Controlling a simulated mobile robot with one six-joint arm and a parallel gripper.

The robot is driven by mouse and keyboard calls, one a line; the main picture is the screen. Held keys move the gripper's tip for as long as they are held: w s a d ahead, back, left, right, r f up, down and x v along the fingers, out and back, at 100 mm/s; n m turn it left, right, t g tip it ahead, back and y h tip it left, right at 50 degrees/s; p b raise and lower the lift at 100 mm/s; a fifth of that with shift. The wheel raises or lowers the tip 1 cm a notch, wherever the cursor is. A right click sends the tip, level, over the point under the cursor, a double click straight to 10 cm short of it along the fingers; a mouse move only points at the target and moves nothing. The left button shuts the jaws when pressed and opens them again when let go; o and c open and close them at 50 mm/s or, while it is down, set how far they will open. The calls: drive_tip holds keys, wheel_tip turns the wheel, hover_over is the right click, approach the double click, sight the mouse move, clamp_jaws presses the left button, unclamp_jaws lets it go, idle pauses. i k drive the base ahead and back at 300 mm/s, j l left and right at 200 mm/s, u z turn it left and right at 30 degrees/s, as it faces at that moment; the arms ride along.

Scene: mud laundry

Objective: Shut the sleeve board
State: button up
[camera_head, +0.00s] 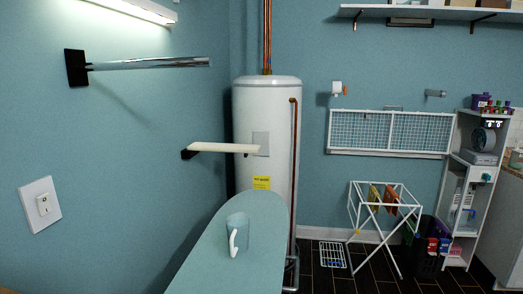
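A narrow cream board (222,148), which looks like the sleeve board, sticks out level from a black bracket (188,154) on the left wall. It stands folded out, with its free end in front of the white water heater. A small dark piece shows under its free end. Below it, a larger teal ironing board (200,262) with a rounded far end reaches out from the bottom of the view. My gripper is not in view.
A chrome rod (150,63) juts from the left wall above. The water heater (262,105) stands behind.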

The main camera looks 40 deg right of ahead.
sight(246, 149)
drive_tip(key=z, duration=0.5)
drive_tip(key=l, duration=0.55)
drive_tip(key=i+l, duration=0.15)
drive_tip(key=l, duration=0.95)
drive_tip(key=i+l, duration=0.15)
drive_tip(key=i, duration=0.3)
drive_tip(key=i+l+u, duration=0.1)
drive_tip(key=i, duration=0.4)
drive_tip(key=i+l, duration=0.25)
drive_tip(key=i, duration=0.2)
drive_tip(key=j+u, duration=0.05)
